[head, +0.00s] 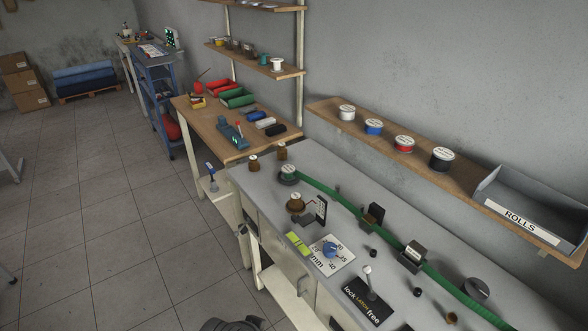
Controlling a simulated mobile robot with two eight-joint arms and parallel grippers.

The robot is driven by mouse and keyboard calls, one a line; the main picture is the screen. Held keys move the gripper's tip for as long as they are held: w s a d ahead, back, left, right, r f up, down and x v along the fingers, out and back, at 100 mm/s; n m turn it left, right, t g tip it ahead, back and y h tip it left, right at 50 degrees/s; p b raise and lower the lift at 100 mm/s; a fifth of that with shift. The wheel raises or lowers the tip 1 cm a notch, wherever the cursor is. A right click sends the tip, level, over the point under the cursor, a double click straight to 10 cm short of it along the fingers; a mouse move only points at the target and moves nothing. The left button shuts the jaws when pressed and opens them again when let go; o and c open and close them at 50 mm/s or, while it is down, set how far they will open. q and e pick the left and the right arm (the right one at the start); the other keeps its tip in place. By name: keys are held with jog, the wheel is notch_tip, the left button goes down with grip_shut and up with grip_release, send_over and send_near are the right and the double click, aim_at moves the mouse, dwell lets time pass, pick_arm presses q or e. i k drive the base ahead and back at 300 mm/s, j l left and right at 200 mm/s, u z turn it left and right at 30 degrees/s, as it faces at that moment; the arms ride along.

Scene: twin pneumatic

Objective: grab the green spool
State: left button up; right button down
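A spool with a green band and a pale top (288,172) stands upright at the far end of the grey workbench (262,181). A green strip (345,202) runs from beside it along the bench toward the lower right. A small green spool-like item (263,59) also stands on the upper wall shelf, next to a white one. Neither of my grippers can be made out in the head view.
White (347,113), blue (374,127), red (404,143) and black (442,158) spools stand on a wall shelf beside a grey tray marked ROLLS (520,216). A brown spool (296,203), a blue dial (331,250) and a lever (367,275) occupy the bench.

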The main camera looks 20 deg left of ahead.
aim_at(288, 170)
jog(key=i+j+z, duration=0.1)
jog(key=j, duration=0.35)
jog(key=i+j, duration=0.25)
jog(key=j, duration=0.25)
jog(key=i+j+z, duration=0.15)
jog(key=j, duration=0.35)
jog(key=i+j+z, duration=0.1)
jog(key=j, duration=0.4)
jog(key=i+j+z, duration=0.1)
jog(key=j, duration=0.4)
jog(key=i+j, duration=0.2)
jog(key=j, duration=0.35)
jog(key=i+j+z, duration=0.15)
jog(key=j, duration=0.35)
jog(key=k, duration=0.05)
